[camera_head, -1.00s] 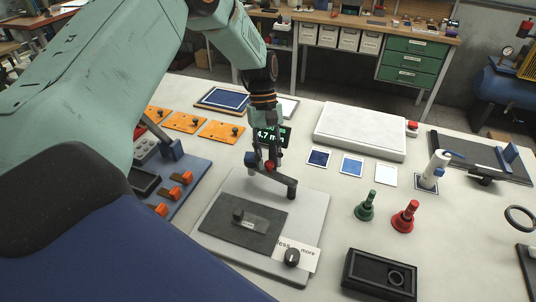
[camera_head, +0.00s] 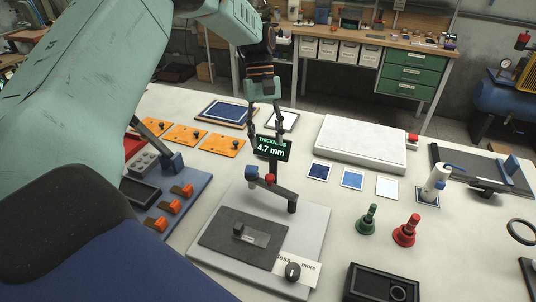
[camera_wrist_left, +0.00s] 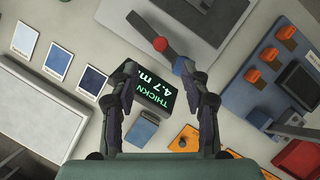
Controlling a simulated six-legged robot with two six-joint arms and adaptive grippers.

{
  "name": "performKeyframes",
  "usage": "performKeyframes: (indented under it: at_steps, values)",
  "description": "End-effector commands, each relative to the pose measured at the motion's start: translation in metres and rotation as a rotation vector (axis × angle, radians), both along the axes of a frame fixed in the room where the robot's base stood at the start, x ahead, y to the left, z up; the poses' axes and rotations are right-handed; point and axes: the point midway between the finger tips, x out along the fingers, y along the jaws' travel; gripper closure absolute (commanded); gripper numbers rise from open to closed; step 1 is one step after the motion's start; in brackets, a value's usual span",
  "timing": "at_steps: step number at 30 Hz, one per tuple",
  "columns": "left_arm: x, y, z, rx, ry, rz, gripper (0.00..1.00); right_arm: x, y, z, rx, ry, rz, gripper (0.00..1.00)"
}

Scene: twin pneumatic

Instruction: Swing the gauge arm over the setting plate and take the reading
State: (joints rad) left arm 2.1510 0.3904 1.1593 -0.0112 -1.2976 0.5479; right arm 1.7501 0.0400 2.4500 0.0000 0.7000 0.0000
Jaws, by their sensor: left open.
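The gauge arm (camera_head: 277,186) is a dark bar with a red knob and a blue end, pivoted on a short post at the back right of a light grey base (camera_head: 312,222). It points back left, beyond the dark plate; it also shows in the wrist view (camera_wrist_left: 178,55). On the dark plate (camera_head: 218,231) lies a smaller labelled plate with a black knob (camera_head: 238,230), perhaps the setting plate. The display (camera_head: 272,149) reads 4.7 mm. My left gripper (camera_head: 266,138) is open and empty behind and above the arm, around the display in the wrist view (camera_wrist_left: 160,75). My right gripper is out of view.
A black dial (camera_head: 293,271) marked less and more sits at the base's front. Green (camera_head: 367,220) and red (camera_head: 406,232) handled pieces stand to the right. Orange plates (camera_head: 183,135) and a blue fixture (camera_head: 190,188) lie left. Sample cards (camera_head: 352,179) and a white slab (camera_head: 361,145) lie behind.

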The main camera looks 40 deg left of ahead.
Motion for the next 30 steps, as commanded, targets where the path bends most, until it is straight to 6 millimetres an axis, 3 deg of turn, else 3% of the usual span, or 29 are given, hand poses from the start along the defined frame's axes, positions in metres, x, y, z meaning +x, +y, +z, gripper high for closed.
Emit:
performKeyframes:
  at_steps: [3,9,30]
  values:
    - [0.005,0.005,0.015,0.0,-0.001,0.0,0.53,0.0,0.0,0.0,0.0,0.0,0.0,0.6]
    - [0.007,0.009,0.027,0.0,0.001,0.0,0.53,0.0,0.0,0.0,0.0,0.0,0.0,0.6]
    - [0.007,0.009,0.027,0.0,0.001,0.0,0.53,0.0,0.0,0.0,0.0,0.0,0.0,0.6]
